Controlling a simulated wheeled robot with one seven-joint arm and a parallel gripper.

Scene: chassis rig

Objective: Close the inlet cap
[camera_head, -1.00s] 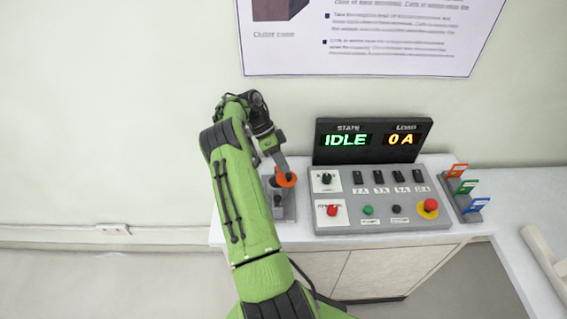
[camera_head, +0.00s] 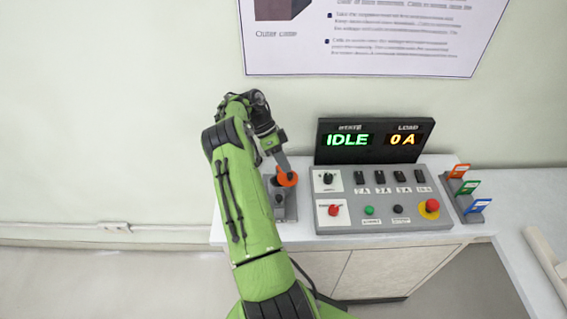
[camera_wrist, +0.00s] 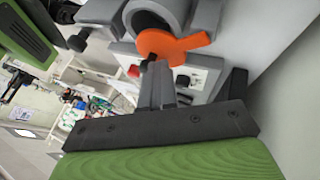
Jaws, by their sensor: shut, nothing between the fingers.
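The orange inlet cap (camera_head: 288,179) is at the grey inlet fixture (camera_head: 290,207), left of the control panel. In the wrist view the cap (camera_wrist: 165,46) is a flat disc with a tab pointing right. A grey round inlet with a dark opening (camera_wrist: 150,20) shows just above the disc, and the disc overlaps its lower edge. The opening is not fully covered in this view. My gripper (camera_wrist: 160,68) is shut and empty, its fingertips at the cap's lower edge. I cannot tell whether they touch it. In the head view my gripper (camera_head: 283,168) partly hides the cap.
The control panel (camera_head: 375,225) with switches and buttons stands right of the fixture, below a display (camera_head: 372,155) reading IDLE and 0 A. A rack (camera_head: 468,205) with coloured tags is at its right. The wall (camera_head: 130,120) is close behind. My arm hides part of the bench.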

